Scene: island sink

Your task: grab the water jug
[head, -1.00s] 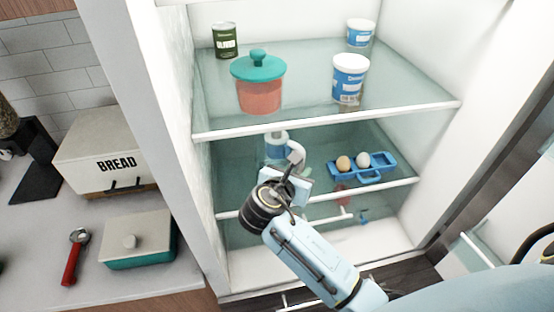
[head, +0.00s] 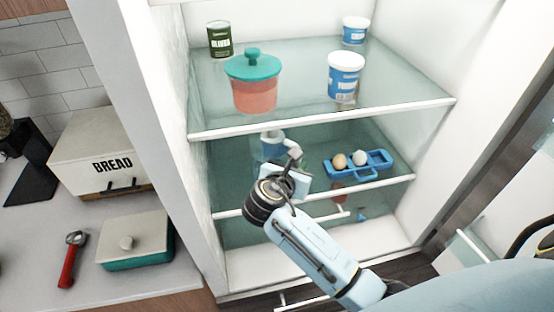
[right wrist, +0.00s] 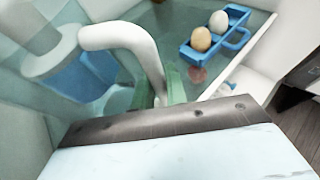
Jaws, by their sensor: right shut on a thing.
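The water jug (head: 272,146) stands on the middle glass shelf of the open fridge, seen partly through the shelf above. In the right wrist view the jug (right wrist: 80,75) is at the left, with a pale lid, blue contents and a white curved handle (right wrist: 125,38). My right gripper (head: 292,172) reaches in from the front and is shut on the handle. Its greenish fingertips (right wrist: 172,85) show beside the handle's lower end. The gripper body hides part of the jug in the head view. My left gripper is not in view.
A blue egg holder (head: 358,166) with two eggs lies right of the jug. Above are a teal-lidded container (head: 254,92), a blue-white tub (head: 345,76) and the upper shelf's white front edge (head: 330,119). The fridge's left wall (head: 165,130) is close.

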